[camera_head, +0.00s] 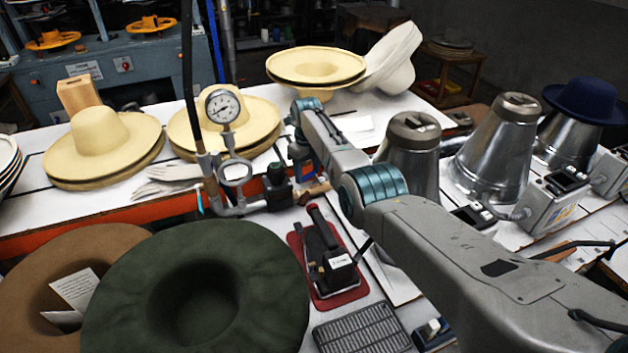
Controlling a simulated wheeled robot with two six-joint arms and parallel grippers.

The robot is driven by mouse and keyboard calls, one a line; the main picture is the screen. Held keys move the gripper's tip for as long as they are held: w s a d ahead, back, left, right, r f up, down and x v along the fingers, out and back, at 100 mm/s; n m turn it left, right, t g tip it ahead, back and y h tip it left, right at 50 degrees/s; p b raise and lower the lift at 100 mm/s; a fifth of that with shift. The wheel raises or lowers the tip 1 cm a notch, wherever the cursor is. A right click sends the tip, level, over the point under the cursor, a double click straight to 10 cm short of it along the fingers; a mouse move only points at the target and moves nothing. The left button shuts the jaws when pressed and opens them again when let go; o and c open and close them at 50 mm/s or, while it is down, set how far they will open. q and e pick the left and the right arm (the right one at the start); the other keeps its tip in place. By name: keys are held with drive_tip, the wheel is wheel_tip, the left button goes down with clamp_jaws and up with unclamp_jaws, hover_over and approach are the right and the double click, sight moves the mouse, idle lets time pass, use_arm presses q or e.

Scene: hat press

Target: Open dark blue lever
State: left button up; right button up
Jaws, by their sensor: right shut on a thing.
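My right arm reaches in from the lower right, and its gripper (300,168) points down beside the pipe fitting at the picture's middle. A small dark blue piece (308,172), which looks like the lever, shows right at the fingertips. The gripper is shut on it; the fingers are small and partly hidden by my arm, so the exact grip is hard to see. A black valve body (277,184) sits just left of the gripper on the grey pipe (237,208). My left gripper is not in view.
A pressure gauge (223,106) stands on the pipe left of my gripper. Cream hats (100,145) lie on the white table behind. A dark green hat (200,290) and a black iron on a red pad (340,295) are in front. Metal cones (495,150) stand at right.

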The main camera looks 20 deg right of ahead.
use_arm(q)
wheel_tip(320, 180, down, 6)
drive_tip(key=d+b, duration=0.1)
drive_tip(key=b, duration=0.4)
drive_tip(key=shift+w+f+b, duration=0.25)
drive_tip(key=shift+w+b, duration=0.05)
use_arm(e)
drive_tip(key=shift+w+a+r+m, duration=0.15)
drive_tip(key=shift+w+m, duration=0.3)
drive_tip(key=shift+m, duration=0.35)
drive_tip(key=shift+w+a+f+m, duration=0.15)
drive_tip(key=shift+w+m, duration=0.3)
drive_tip(key=shift+m, duration=0.35)
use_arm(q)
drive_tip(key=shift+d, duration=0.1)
use_arm(e)
drive_tip(key=shift+r, duration=0.1)
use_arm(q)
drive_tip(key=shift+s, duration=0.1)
use_arm(e)
drive_tip(key=o, duration=1.4)
use_arm(q)
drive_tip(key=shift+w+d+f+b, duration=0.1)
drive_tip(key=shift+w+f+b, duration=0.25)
drive_tip(key=shift+b, duration=0.1)
use_arm(e)
wheel_tip(320, 180, up, 11)
